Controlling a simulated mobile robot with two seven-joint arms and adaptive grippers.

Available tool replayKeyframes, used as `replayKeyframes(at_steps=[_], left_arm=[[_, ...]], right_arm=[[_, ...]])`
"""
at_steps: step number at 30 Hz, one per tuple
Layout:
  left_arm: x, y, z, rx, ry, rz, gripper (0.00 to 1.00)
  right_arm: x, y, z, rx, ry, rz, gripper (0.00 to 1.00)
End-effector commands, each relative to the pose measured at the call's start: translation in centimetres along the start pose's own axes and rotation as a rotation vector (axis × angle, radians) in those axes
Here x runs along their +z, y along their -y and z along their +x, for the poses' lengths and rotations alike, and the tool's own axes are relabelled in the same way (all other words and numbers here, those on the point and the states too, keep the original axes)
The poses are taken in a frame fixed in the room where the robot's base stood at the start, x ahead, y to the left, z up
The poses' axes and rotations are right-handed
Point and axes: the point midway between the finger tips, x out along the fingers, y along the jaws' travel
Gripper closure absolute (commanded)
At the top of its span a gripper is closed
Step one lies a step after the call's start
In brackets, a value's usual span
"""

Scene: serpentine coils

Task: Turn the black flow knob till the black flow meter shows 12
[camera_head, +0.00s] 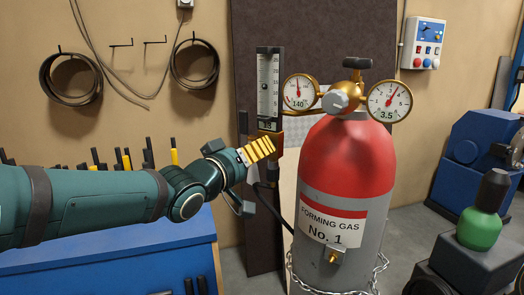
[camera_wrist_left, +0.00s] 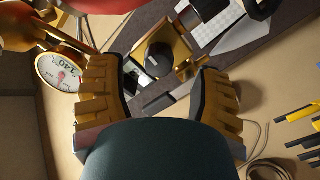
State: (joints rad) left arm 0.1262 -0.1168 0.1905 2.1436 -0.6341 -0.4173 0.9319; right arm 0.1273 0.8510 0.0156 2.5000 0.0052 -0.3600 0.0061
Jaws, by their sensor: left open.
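The black flow meter (camera_head: 268,85) stands upright on the dark panel, with a clear scale tube and a small display (camera_head: 267,126) at its foot. The display's digits are too small to read surely. The black flow knob (camera_wrist_left: 168,48) shows in the left wrist view on a brass block, just ahead of the fingers and between their lines. In the head view my gripper hides it. My left gripper (camera_head: 262,149) is open just below the display. Its two yellow-padded fingers spread wide in the left wrist view (camera_wrist_left: 160,92), with nothing clamped between them. My right gripper is not seen.
A red-topped gas cylinder (camera_head: 348,160) stands close right of my left gripper, with two brass gauges (camera_head: 299,92) and a chain. A blue bench (camera_head: 110,260) with upright tools lies under my left arm. A blue machine (camera_head: 470,150) stands at the right.

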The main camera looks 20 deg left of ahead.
Motion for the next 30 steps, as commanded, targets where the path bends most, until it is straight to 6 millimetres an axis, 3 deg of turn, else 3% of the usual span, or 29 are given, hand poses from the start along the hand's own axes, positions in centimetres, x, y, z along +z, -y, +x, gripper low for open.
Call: replayKeyframes(at_steps=[6,12,18,30], left_arm=[[-0.1,-0.2,-4.4,0.002,-0.003,0.002,0.35],[0.0,-0.1,-7.1,0.002,-0.001,0.0,0.35],[0.0,-0.1,-8.1,0.002,0.0,-0.001,0.35],[0.0,0.0,-8.1,0.001,0.0,-0.001,0.35]], right_arm=[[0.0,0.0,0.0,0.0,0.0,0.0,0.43],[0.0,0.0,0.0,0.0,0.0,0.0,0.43],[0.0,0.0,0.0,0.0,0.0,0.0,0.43],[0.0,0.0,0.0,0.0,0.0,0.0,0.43]])
